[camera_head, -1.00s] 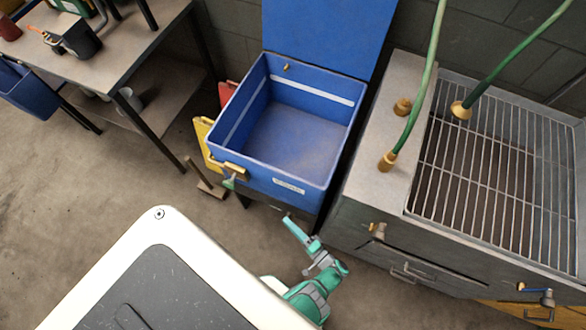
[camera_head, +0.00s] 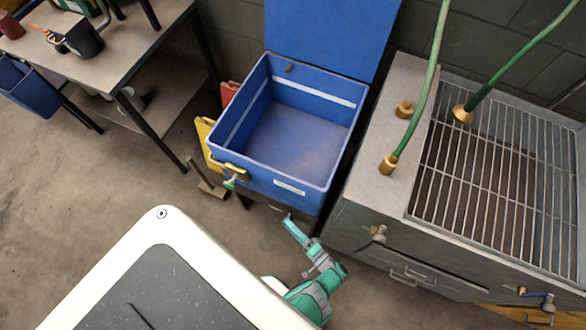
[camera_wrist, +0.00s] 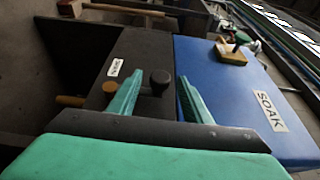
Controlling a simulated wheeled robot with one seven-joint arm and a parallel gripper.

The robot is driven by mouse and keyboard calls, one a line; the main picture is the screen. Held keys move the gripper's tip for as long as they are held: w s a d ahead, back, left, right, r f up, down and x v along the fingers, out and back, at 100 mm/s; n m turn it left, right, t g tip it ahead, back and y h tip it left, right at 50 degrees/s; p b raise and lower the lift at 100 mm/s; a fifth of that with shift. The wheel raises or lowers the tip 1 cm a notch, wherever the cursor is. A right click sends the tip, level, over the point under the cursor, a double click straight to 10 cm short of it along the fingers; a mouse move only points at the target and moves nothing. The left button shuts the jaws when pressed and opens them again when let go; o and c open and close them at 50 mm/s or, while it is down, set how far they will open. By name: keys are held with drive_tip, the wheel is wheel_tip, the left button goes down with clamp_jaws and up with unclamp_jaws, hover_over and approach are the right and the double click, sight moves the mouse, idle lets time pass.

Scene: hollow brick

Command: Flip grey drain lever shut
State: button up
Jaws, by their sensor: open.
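The blue tub (camera_head: 290,184) has a brass valve (camera_head: 236,170) with a small grey-green lever (camera_head: 230,183) low on its front left. In the wrist view the tub, marked SOAK (camera_wrist: 215,105), carries the brass block (camera_wrist: 231,55) and lever (camera_wrist: 241,40) near the top. My gripper (camera_head: 288,219) is below and right of that lever, in front of the tub's stand. In the wrist view its green fingers (camera_wrist: 161,76) are apart and empty, facing a dark panel with a dark knob (camera_wrist: 160,78). The lever is clear of both fingers.
A workbench (camera_head: 140,50) stands at back left.

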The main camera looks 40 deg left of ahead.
drive_tip(key=s+d, duration=0.1)
drive_tip(key=d, duration=0.6)
drive_tip(key=shift+d, duration=0.25)
idle(0.6)
